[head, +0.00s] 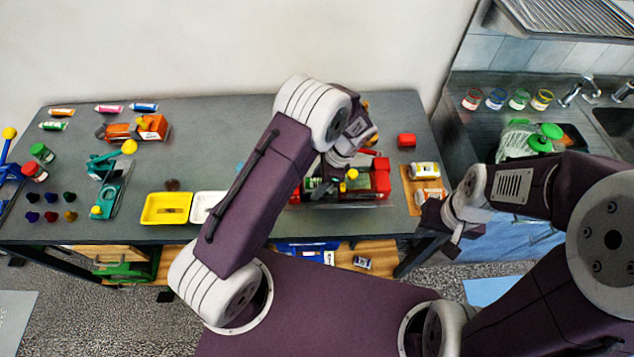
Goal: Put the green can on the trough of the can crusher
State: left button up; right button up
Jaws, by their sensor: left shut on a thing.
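My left gripper (347,157) is over the right part of the grey table, at a red device (380,180) with a yellow knob (352,174). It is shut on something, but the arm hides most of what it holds. A dark green piece (315,183) shows beside the red device; I cannot tell what it is. A small green can-like item (41,153) is at the table's far left. A teal lever device (108,190) with yellow knobs stands on the left part of the table. My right gripper (452,228) is off the table's right end; its jaws are unclear.
A yellow tray (166,208) and a white tray (205,206) lie at the table's front. Several small coloured knobs and tubes lie at the left. A sink counter with jars (519,99) stands at the right.

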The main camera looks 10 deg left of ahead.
pick_arm(q)
jog(key=o, duration=1)
notch_tip(320, 180, up, 7)
jog(key=p, duration=0.6)
jog(key=shift+r, duration=0.1)
